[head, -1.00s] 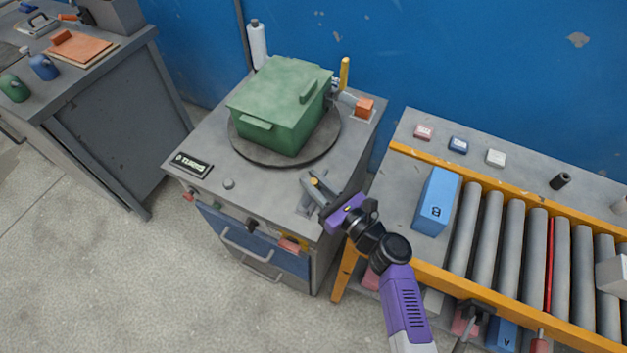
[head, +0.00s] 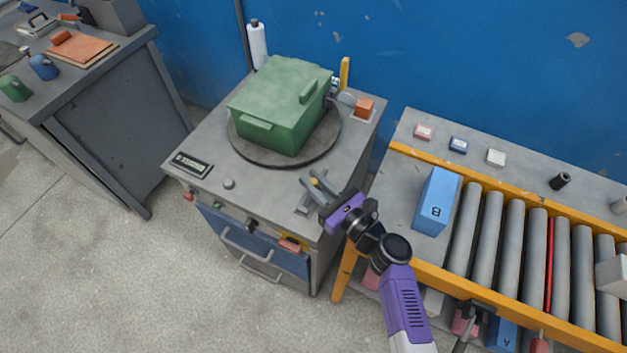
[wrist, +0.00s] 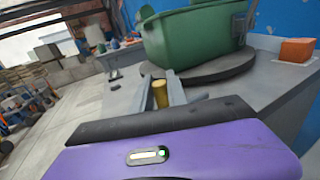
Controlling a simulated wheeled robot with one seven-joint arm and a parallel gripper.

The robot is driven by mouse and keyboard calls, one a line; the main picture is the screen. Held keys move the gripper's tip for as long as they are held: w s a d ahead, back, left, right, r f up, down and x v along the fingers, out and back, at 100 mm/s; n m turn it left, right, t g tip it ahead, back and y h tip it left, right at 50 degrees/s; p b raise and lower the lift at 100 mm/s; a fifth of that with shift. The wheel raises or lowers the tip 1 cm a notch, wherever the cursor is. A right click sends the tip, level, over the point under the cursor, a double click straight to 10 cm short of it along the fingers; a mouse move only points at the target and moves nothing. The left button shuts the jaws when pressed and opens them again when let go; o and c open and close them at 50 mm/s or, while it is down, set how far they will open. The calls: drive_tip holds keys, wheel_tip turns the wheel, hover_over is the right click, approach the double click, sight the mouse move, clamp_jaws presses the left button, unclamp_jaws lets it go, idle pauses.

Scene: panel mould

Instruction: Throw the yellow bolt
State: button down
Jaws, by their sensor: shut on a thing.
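The yellow bolt (wrist: 160,93) shows as a short yellow cylinder between my gripper's fingers in the wrist view. In the head view its yellow end (head: 315,182) is small and partly hidden by the fingers. My gripper (head: 313,184) is shut on it, low over the front right of the grey cabinet top. A small grey plate (head: 303,211) lies just below the fingers on the cabinet top. The gripper hides how the bolt is seated.
A green lidded box (head: 275,112) sits on a dark turntable (head: 243,149) behind the gripper. An orange block (head: 364,106) and an upright yellow handle (head: 344,73) are at the back right. A roller conveyor (head: 500,240) with a blue box (head: 436,202) stands at right.

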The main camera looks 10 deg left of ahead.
sight(306, 205)
drive_tip(key=shift+s+a+p, duration=0.1)
drive_tip(key=shift+s+a, duration=0.15)
drive_tip(key=shift+s, duration=0.45)
drive_tip(key=shift+s+a+p, duration=0.1)
drive_tip(key=shift+s+a, duration=0.15)
drive_tip(key=shift+s, duration=0.5)
drive_tip(key=shift+s+a+p, duration=0.1)
drive_tip(key=shift+s+a, duration=0.15)
drive_tip(key=shift+s, duration=0.45)
drive_tip(key=c, duration=1.3)
unclamp_jaws()
drive_tip(key=shift+s+d, duration=0.2)
drive_tip(key=shift+d, duration=0.1)
drive_tip(key=v, duration=0.7)
drive_tip(key=shift+s, duration=0.1)
